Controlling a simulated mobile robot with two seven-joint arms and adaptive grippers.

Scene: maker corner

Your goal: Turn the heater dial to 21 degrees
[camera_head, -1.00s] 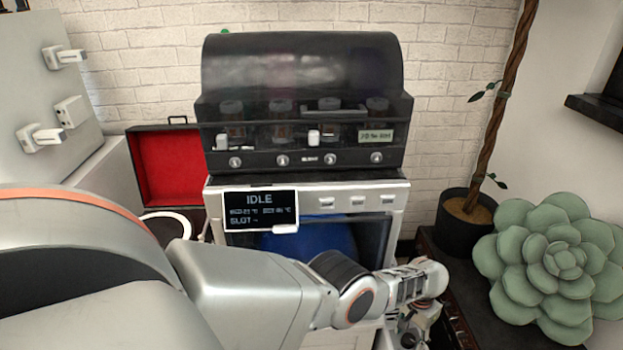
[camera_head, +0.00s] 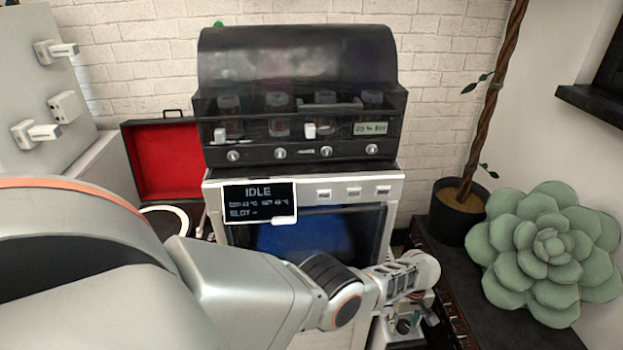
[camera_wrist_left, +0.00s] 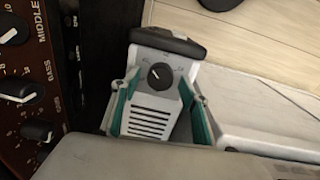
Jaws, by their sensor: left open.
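The heater is a small pale unit (camera_wrist_left: 148,123) with dark slots and a dark top end, in the left wrist view. Its round black dial (camera_wrist_left: 160,77) has a pale pointer mark toward the upper left; the scale marks around it are too small to read. My left gripper (camera_wrist_left: 160,88) is open, its teal-padded fingers on either side of the heater's face with the dial between them. I cannot tell whether they touch it. In the head view my left gripper (camera_head: 412,312) is at the lower right, partly hidden by its own wrist. My right gripper is not in view.
A cabinet with an IDLE display (camera_head: 259,203) stands behind my arm, with a dark hooded unit (camera_head: 298,60) on top. A succulent (camera_head: 550,250) and a potted plant (camera_head: 460,212) stand to the right. An amplifier panel with knobs (camera_wrist_left: 18,85) lies left of the heater in the wrist view.

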